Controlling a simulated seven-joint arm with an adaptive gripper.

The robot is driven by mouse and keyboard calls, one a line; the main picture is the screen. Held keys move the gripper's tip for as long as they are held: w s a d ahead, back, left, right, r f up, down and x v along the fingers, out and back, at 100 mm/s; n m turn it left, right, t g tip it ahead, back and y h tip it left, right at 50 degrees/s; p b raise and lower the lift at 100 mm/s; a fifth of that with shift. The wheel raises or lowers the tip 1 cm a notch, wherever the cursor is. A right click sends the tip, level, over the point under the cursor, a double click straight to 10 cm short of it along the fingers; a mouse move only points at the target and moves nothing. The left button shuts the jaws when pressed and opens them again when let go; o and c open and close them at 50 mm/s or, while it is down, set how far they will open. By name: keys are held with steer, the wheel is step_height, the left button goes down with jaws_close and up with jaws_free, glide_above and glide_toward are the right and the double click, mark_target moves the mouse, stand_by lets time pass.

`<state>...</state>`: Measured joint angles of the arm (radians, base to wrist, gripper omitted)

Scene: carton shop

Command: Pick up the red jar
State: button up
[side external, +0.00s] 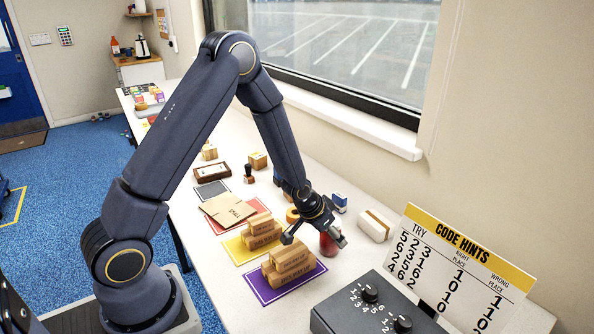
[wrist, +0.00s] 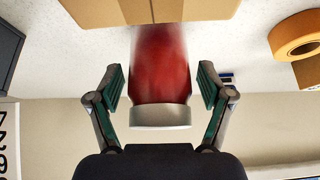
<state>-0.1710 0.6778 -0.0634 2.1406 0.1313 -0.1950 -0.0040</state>
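The red jar (wrist: 161,72) has a pale grey-white lid and lies between my gripper's two fingers in the wrist view. A gap shows between the jar and each finger pad, so my gripper (wrist: 161,88) is open around it. In the side external view the red jar (side external: 328,243) stands on the white table, partly hidden by my gripper (side external: 314,240), whose fingers spread to either side of it.
A dark dial box (side external: 355,306) and the code hints board (side external: 458,262) are in front. An orange tape roll (wrist: 296,36) is nearby.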

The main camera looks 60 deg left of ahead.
steer(key=c, duration=1.1)
